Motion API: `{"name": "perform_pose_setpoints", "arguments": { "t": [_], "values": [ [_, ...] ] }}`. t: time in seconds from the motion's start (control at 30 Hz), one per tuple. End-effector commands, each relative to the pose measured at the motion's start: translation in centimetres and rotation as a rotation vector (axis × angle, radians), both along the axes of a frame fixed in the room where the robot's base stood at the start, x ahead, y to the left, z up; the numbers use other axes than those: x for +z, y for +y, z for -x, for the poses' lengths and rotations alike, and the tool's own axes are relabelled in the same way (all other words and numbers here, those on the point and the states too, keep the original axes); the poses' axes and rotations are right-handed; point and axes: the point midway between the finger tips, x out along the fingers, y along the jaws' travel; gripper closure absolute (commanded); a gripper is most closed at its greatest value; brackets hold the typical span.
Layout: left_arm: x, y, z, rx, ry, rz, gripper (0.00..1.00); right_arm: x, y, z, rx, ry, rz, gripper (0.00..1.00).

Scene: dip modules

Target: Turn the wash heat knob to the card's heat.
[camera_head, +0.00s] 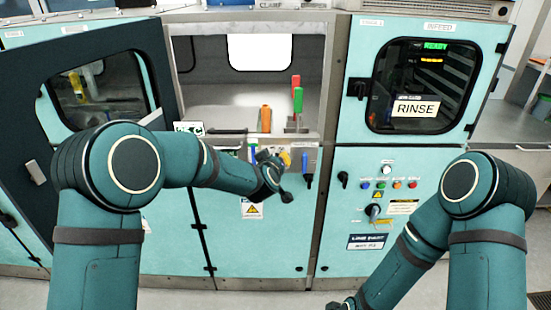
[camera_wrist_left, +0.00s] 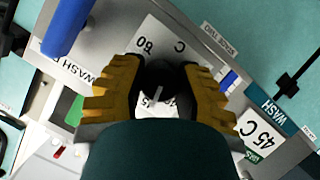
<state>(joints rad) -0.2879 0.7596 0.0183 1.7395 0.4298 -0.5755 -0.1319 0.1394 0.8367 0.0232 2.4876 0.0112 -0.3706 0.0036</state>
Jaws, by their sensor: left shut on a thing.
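The wash heat knob (camera_wrist_left: 162,78) is black with a pale pointer line, on a white dial plate (camera_wrist_left: 152,36) in the left wrist view. The card (camera_wrist_left: 262,135) reads WASH 45 C at the right. In the head view my left gripper (camera_head: 284,158) is at the panel below the open bay. My right gripper (camera_head: 345,303) is barely visible at the bottom edge.
A blue handle (camera_wrist_left: 66,26) stands near the knob. In the head view, orange (camera_head: 265,119), green and red handles stand above the panel. The open dark door (camera_head: 30,120) is at left.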

Motion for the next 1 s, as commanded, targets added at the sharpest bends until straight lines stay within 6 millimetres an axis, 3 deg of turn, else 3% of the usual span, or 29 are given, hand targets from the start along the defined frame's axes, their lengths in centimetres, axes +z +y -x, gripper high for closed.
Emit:
{"name": "perform_pose_setpoints", "arguments": {
  "t": [0.43, 0.47, 0.5, 0.53, 0.87, 1.0],
  "values": [
    [0.0, -0.1, 0.0, -0.002, -0.001, -0.007, 1.0, 0.1, 0.0, 0.0, 0.0, 0.001, 0.0, 0.59],
    [0.0, -0.1, 0.0, -0.002, -0.001, -0.007, 0.55, 0.1, 0.0, 0.0, 0.0, 0.001, 0.0, 0.59],
    [0.0, -0.1, 0.0, -0.002, -0.001, -0.007, 0.41, 0.1, 0.0, 0.0, 0.0, 0.001, 0.0, 0.59],
    [0.0, -0.1, 0.0, -0.001, 0.0, -0.007, 0.34, 0.1, 0.0, 0.0, 0.0, 0.001, 0.0, 0.59],
    [0.0, 0.0, 0.1, 0.0, 0.001, -0.007, 0.34, 0.1, 0.0, 0.0, 0.0, 0.001, 0.0, 0.59],
    [0.5, 0.2, 1.2, 0.0, 0.0, -0.006, 0.34, 0.1, 0.0, 0.0, 0.0, 0.001, 0.0, 0.59]
  ]
}}
